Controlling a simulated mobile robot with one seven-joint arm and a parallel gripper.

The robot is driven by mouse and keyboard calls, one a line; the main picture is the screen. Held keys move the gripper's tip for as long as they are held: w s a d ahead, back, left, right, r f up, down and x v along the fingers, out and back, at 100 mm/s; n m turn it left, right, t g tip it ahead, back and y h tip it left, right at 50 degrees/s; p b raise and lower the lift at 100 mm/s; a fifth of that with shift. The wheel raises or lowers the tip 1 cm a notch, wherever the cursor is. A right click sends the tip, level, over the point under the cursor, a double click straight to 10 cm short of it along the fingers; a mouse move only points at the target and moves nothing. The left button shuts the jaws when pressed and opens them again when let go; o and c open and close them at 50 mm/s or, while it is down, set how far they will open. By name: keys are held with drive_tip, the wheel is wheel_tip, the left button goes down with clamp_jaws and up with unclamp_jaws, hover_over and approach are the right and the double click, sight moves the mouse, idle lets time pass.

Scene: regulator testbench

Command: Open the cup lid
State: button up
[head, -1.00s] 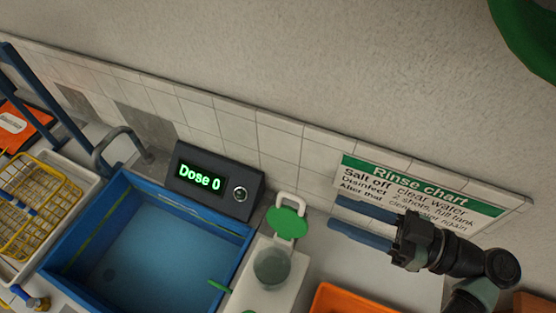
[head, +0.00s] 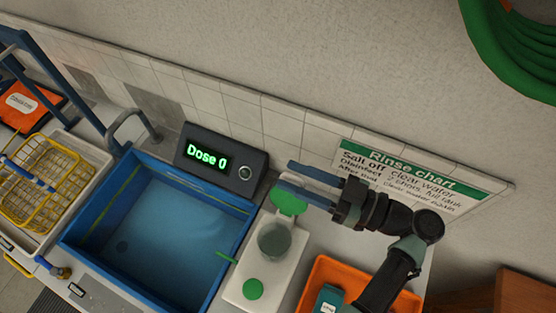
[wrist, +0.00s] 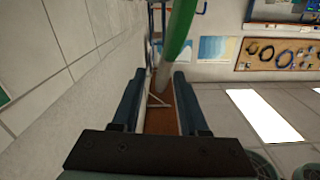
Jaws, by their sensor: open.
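A grey translucent cup (head: 274,240) stands on a white stand (head: 240,290) right of the blue basin. A round green lid (head: 292,204) is at the cup's far side, beyond its rim, and the cup's top does not look covered by it. My gripper (head: 285,175) is open and empty. Its blue fingers reach in from the right, over the lid's far edge in the head view, and hide part of it and the white loop behind. I cannot tell whether they touch.
A dose display (head: 221,160) stands behind the blue basin (head: 160,230). A green button (head: 253,289) is on the stand's near end. An orange tray (head: 325,275) lies to the right, under my arm. A rinse chart (head: 410,178) leans on the tiled wall.

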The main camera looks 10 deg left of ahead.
drive_tip(key=shift+p+x, duration=0.6)
drive_tip(key=shift+x, duration=1.4)
clamp_jaws()
